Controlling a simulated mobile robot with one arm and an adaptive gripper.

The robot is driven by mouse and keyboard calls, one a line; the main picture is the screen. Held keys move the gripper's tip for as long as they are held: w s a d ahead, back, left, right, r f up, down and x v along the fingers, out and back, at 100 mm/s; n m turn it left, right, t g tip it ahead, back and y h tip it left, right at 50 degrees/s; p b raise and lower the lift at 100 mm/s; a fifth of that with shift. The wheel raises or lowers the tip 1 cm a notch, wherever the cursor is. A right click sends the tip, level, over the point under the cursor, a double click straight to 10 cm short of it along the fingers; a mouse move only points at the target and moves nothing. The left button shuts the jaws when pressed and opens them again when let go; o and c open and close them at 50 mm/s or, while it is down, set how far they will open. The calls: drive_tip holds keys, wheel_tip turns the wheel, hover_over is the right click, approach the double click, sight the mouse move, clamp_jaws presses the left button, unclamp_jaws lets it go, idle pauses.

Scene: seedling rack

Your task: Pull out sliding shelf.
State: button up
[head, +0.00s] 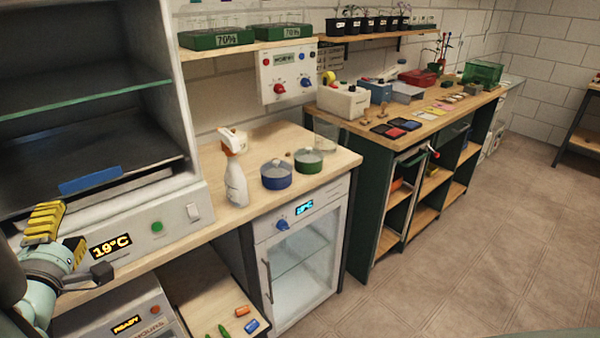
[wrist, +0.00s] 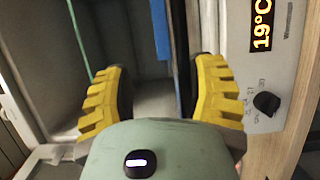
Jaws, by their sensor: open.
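The sliding shelf (head: 125,150) is a dark flat tray low inside the open grey cabinet at the left of the head view. A blue strip (head: 91,180) runs along part of its front edge. In the wrist view the blue strip (wrist: 160,28) shows at the top, beyond and between the fingers. My gripper (head: 62,228) is at the lower left of the head view, in front of the cabinet and below the shelf's front edge. In the wrist view my gripper (wrist: 162,75) has its yellow ribbed fingers wide apart, with nothing between them.
A glass shelf (head: 90,98) lies above the dark shelf. The cabinet's front panel (head: 150,232) carries a 19°C display, a green button and a switch. A spray bottle (head: 235,175), a blue pot (head: 276,175) and a green pot (head: 308,161) stand on the counter to the right.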

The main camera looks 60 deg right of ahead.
sight(91, 180)
drive_tip(key=p+x, duration=0.3)
drive_tip(key=x, duration=1.2)
drive_tip(key=shift+d, duration=0.25)
drive_tip(key=shift+a, duration=0.1)
clamp_jaws()
